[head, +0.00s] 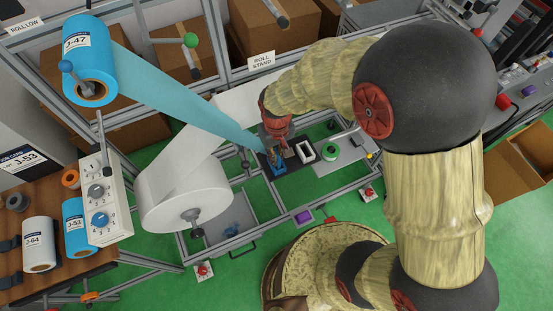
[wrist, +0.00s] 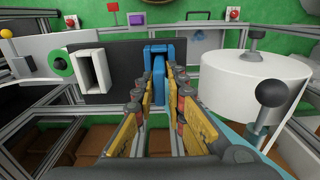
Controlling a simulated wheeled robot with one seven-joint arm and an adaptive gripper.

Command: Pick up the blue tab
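The blue tab (wrist: 158,62) stands upright against a dark plate, straight ahead of my gripper in the wrist view. In the head view the blue piece (head: 279,168) shows just below my gripper, partly covered by it. My gripper (wrist: 156,84) is open, with its yellow and grey fingers on either side of the tab's lower part. Whether either fingertip touches the tab I cannot tell. In the head view my gripper (head: 275,146) reaches down over the dark plate.
A white rectangular frame (head: 304,151) and a green disc (head: 330,152) sit right of the tab. A large white roll (head: 186,195) and a blue web (head: 185,90) are to the left. Metal rails surround the plate.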

